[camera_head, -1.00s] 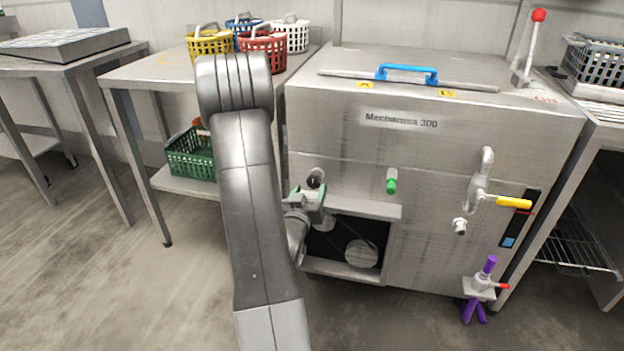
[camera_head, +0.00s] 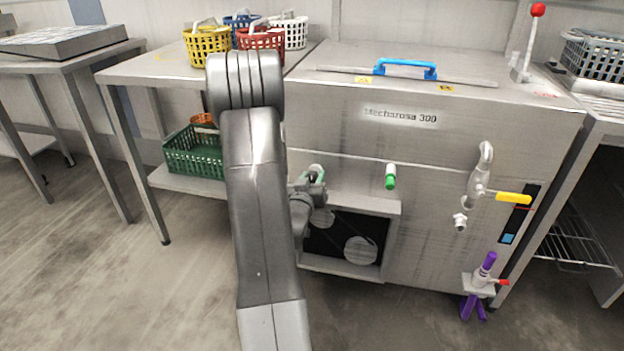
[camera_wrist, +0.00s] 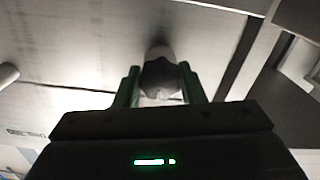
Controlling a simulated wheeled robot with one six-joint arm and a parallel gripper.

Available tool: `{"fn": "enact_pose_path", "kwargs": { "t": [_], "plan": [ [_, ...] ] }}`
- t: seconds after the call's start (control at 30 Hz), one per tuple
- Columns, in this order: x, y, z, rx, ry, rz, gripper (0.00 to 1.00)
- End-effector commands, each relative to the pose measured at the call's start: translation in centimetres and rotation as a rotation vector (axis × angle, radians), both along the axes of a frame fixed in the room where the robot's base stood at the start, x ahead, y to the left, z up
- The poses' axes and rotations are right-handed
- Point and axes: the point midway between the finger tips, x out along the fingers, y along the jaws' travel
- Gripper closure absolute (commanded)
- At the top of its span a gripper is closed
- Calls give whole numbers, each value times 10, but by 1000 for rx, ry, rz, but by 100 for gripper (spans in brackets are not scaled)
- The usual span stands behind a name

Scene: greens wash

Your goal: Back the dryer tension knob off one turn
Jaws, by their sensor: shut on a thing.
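A dark, lobed knob (camera_wrist: 160,80) sits on a pale round stub on the metal front panel in the wrist view. My gripper (camera_wrist: 160,88) has its two green fingers on either side of the knob and is shut on it. In the head view my gripper (camera_head: 312,186) is at the machine's front, above the left of a dark opening. There my arm and gripper hide most of the knob. The machine (camera_head: 450,150) is a large steel box marked "Mecharosa 300".
A green-tipped stub (camera_head: 390,177) stands right of my gripper. Farther right are a yellow-handled valve (camera_head: 512,198) and a purple-handled fitting (camera_head: 480,283). The recessed opening (camera_head: 345,240) holds pale round parts. Coloured baskets (camera_head: 262,42) stand on the left table.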

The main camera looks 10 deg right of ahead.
Motion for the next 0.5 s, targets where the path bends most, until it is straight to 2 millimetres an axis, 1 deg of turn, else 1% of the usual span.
{"fn": "enact_pose_path", "kwargs": {
  "t": [0.27,0.5],
  "plan": [
    [0,0,0,-50,21,0,86],
    [0,0,-1,-191,81,0,86]
  ]
}}
